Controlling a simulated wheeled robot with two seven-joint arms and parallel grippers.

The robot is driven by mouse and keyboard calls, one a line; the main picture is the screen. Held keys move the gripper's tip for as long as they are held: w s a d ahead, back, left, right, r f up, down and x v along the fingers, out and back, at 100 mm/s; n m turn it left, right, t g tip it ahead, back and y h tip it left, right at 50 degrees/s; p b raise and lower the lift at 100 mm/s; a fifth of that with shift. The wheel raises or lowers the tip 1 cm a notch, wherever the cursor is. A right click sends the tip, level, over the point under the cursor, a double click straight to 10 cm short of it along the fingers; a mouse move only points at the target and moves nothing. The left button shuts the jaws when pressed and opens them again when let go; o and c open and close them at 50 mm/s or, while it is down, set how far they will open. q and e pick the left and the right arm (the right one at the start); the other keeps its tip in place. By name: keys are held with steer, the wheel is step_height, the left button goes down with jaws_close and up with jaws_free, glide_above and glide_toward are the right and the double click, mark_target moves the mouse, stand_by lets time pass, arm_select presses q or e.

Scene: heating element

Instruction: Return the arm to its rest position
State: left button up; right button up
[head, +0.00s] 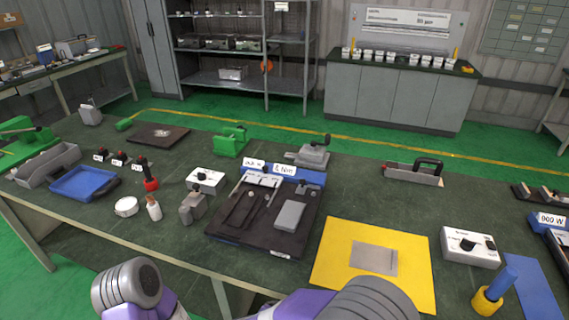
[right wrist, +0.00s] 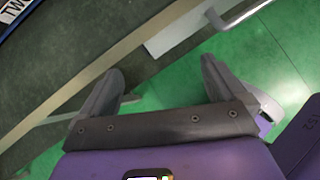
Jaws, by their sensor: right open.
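My right gripper (right wrist: 163,68) shows in the right wrist view with its two grey fingers spread wide and nothing between them. Beyond it are green floor and the edge of the dark-topped workbench (right wrist: 75,60). My arm links, grey and purple, show at the bottom edge of the head view, in front of the workbench (head: 130,190). Neither gripper's fingers show in the head view, and my left gripper is out of sight.
The bench carries a black fixture board (head: 258,237), a yellow mat (head: 415,265) with a grey plate (head: 374,258), a white control box (head: 470,247), a blue tray (head: 85,183) and a small white bottle (head: 154,208).

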steer(key=s+d+f+m+g+y, duration=0.2)
steer(key=s+f+m+g+y, duration=0.3)
steer(key=f+m, duration=0.45)
steer(key=s+d+f+m+g+y, duration=0.2)
steer(key=s+f+m+g+y, duration=0.15)
steer(key=s+f+m, duration=0.6)
steer(key=w+d+m+t, duration=0.1)
steer(key=m, duration=0.2)
steer(key=w+d+f+m+t, duration=0.1)
steer(key=m, duration=0.3)
steer(key=w+d+f+m+t+y+p, duration=0.1)
steer(key=d+m, duration=0.1)
steer(key=m, duration=0.2)
steer(key=shift+w, duration=0.4)
